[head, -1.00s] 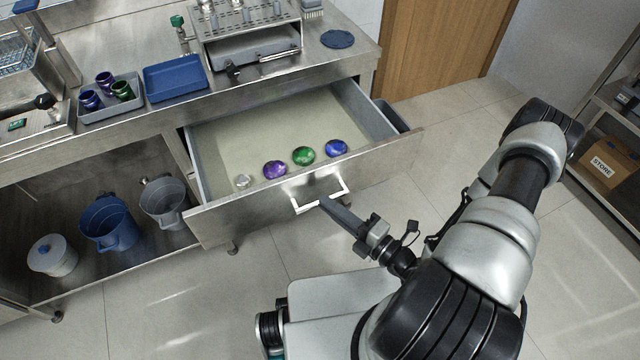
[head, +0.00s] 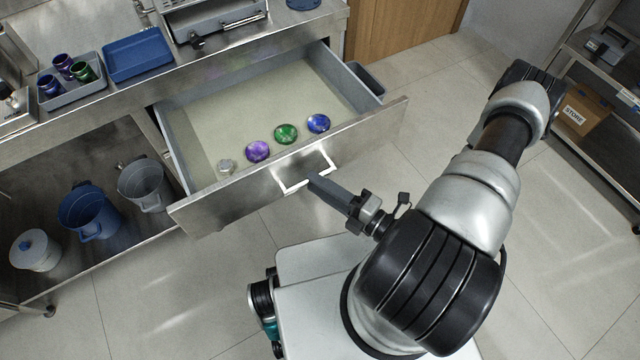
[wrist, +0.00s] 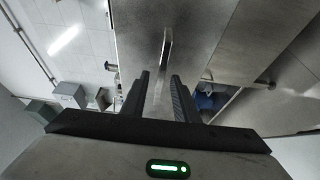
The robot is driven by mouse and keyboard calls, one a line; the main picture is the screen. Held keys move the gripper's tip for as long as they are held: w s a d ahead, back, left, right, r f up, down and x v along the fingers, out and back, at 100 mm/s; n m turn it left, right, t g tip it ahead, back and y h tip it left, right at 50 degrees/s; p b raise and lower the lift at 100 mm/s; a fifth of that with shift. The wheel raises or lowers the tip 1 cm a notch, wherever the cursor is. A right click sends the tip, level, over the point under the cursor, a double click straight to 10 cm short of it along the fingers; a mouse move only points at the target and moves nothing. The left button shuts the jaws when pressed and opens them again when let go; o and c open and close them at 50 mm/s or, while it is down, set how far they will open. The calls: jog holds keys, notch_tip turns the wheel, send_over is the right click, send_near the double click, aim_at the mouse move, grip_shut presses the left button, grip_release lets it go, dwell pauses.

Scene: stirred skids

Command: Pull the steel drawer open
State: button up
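The steel drawer (head: 235,196) stands pulled well out from under the counter, with its inside showing. Its pale bar handle (head: 290,187) is on the front face. My gripper (head: 312,178) is at the handle in the head view, its tip overlapping the bar. In the wrist view my gripper (wrist: 160,88) has its two dark fingers apart. The handle (wrist: 166,48) lies ahead of and between them, with a visible gap to each finger. I see no contact there.
Inside the drawer lie a purple (head: 257,151), a green (head: 286,134) and a blue round object (head: 318,123), plus a small silvery one (head: 226,167). Buckets (head: 88,212) stand on the shelf at left. A shelf with a cardboard box (head: 580,112) is at right.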

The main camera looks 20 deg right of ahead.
dwell(0.4)
jog(key=v, duration=1.7)
jog(key=shift+s+p, duration=0.25)
jog(key=shift+p, duration=0.15)
jog(key=shift+d, duration=0.1)
